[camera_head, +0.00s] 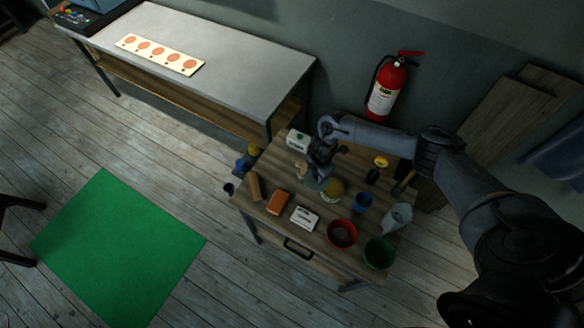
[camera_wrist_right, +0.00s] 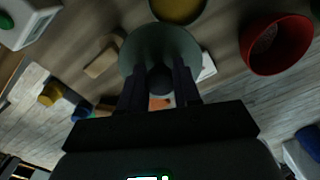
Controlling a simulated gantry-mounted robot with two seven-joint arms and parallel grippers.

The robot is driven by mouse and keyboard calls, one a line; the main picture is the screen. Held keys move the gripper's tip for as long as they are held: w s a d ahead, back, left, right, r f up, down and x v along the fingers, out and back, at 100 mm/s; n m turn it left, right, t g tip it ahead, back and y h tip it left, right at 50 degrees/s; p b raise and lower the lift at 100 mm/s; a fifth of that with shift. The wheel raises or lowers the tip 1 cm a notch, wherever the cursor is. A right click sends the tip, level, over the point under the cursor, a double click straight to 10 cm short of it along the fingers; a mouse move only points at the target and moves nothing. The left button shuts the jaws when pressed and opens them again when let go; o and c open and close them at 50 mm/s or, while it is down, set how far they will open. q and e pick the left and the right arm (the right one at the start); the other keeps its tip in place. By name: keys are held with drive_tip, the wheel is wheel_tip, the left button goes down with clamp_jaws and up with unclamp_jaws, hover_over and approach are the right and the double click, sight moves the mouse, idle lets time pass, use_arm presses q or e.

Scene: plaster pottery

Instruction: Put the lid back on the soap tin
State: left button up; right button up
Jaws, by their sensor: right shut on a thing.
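My right gripper (camera_head: 319,172) is over the wooden work table. In the right wrist view, my right gripper (camera_wrist_right: 159,82) is shut on the dark round knob of a grey-green disc-shaped lid (camera_wrist_right: 160,40). The lid also shows beneath the gripper in the head view (camera_head: 312,184). A round tin with a yellow inside (camera_head: 333,188) stands open just right of the lid. Part of this tin shows at the top edge of the wrist view (camera_wrist_right: 179,9). I cannot tell how high the lid is above the table. My left gripper is not in view.
A blue cup (camera_head: 362,203), grey jug (camera_head: 397,217), red bowl (camera_head: 342,233) and green bowl (camera_head: 379,253) stand right of the tin. An orange block (camera_head: 278,202) and white box (camera_head: 304,217) lie in front. A white-and-green box (camera_head: 297,140) is behind.

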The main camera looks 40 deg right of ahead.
drive_tip(key=s+d+f+b, duration=0.1)
drive_tip(key=d+f, duration=0.1)
drive_tip(key=s+d+f+b, duration=0.1)
drive_tip(key=s+f, duration=0.1)
drive_tip(key=s+d+f+b, duration=0.1)
drive_tip(key=d+f, duration=0.1)
drive_tip(key=shift+s+d+f+b, duration=0.1)
drive_tip(key=shift+s+d+b, duration=0.2)
drive_tip(key=shift+s+b, duration=0.05)
drive_tip(key=shift+f+b, duration=0.65)
drive_tip(key=shift+f, duration=0.2)
drive_tip(key=shift+d, duration=0.1)
idle(0.6)
idle(0.4)
idle(0.4)
